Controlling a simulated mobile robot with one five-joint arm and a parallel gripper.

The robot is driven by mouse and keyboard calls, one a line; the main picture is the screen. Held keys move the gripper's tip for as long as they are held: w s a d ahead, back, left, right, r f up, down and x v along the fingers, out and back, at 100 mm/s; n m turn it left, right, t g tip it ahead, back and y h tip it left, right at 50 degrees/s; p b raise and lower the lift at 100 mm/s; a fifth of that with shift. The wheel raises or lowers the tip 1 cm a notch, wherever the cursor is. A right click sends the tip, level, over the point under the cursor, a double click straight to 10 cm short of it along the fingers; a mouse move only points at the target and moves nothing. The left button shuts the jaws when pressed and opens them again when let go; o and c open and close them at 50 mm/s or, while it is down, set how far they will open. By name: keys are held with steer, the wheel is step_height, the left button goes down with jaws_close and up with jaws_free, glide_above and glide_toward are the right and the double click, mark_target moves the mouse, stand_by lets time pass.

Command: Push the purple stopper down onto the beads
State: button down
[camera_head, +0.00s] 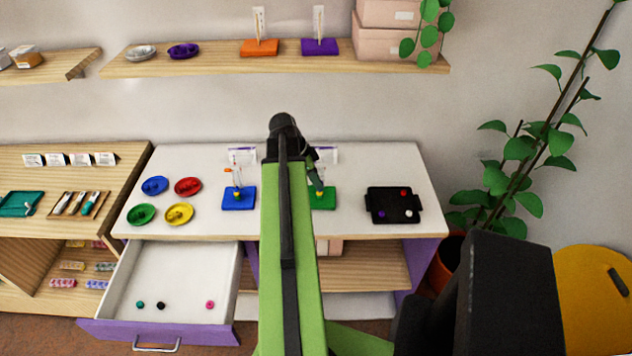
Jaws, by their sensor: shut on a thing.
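My gripper (316,176) is at the end of my green arm, over the green board (328,200) on the white tabletop. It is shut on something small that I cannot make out. The green board's peg is mostly hidden by my gripper, and a small yellow bead (320,195) shows low on it. I cannot clearly see a purple stopper. A small purple piece (381,214) lies in the black tray (378,194), with a red and a white one.
The blue board (246,203) stands left of my arm with a beaded peg. Blue, red, green and yellow dishes (155,186) are at the left. An open drawer (190,265) juts out below, holding loose beads. A shelf (215,64) is above; a plant (520,150) is right.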

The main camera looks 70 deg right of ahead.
steer(key=c, duration=1.1)
jaws_free()
steer(key=shift+c, duration=0.2)
steer(key=p+v, duration=1.6)
steer(key=v, duration=0.1)
steer(key=shift+w, duration=0.2)
steer(key=shift+r, duration=0.1)
